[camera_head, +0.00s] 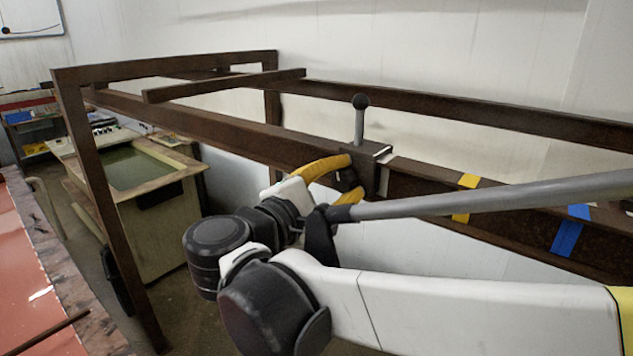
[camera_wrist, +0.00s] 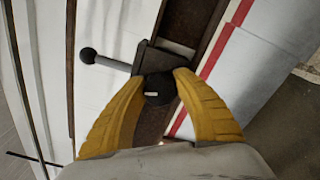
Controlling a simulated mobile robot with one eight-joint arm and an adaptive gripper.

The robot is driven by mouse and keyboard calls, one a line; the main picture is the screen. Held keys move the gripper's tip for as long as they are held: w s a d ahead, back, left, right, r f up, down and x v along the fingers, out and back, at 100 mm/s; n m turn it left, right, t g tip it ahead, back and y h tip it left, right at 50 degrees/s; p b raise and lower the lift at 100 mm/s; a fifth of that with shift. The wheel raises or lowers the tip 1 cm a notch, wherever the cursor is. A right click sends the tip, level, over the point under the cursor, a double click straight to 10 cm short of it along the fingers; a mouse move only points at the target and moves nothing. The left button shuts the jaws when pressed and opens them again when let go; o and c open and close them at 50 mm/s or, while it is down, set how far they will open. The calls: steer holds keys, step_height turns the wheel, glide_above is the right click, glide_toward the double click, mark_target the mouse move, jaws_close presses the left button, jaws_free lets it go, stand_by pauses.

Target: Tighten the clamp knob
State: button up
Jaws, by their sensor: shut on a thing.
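The clamp (camera_head: 369,165) is a dark block around the brown rail, with a grey lever ending in a black ball (camera_head: 360,102) standing up from its top. It also shows in the wrist view (camera_wrist: 160,60). The clamp knob (camera_wrist: 158,88) is a round black knob with a light mark on its face, on the near side of the clamp. My gripper (camera_wrist: 160,85) has yellow fingers closed around the knob from both sides. In the head view my gripper (camera_head: 345,174) is at the clamp's front, and the knob is partly hidden by the fingers.
The brown rail (camera_head: 235,135) runs across the frame, with yellow tape (camera_head: 461,218) and blue tape (camera_head: 571,231) right of the clamp. A rack post (camera_head: 105,220) stands at left. A basin unit (camera_head: 150,200) stands behind it. A red-topped table (camera_head: 25,265) is at far left.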

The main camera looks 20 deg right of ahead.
steer(key=m+b, duration=0.1)
steer(key=m, duration=0.3)
steer(key=shift+f+m, duration=0.15)
steer(key=shift+m, duration=0.15)
steer(key=m, duration=0.4)
steer(key=shift+m+b, duration=0.3)
steer(key=shift+b, duration=0.1)
steer(key=m, duration=0.4)
steer(key=shift+f+m+b, duration=0.1)
steer(key=shift+m+b, duration=0.2)
steer(key=shift+b, duration=0.05)
steer(key=shift+c, duration=0.2)
steer(key=shift+m, duration=1.8)
steer(key=o, duration=1.2)
steer(key=v, duration=1.2)
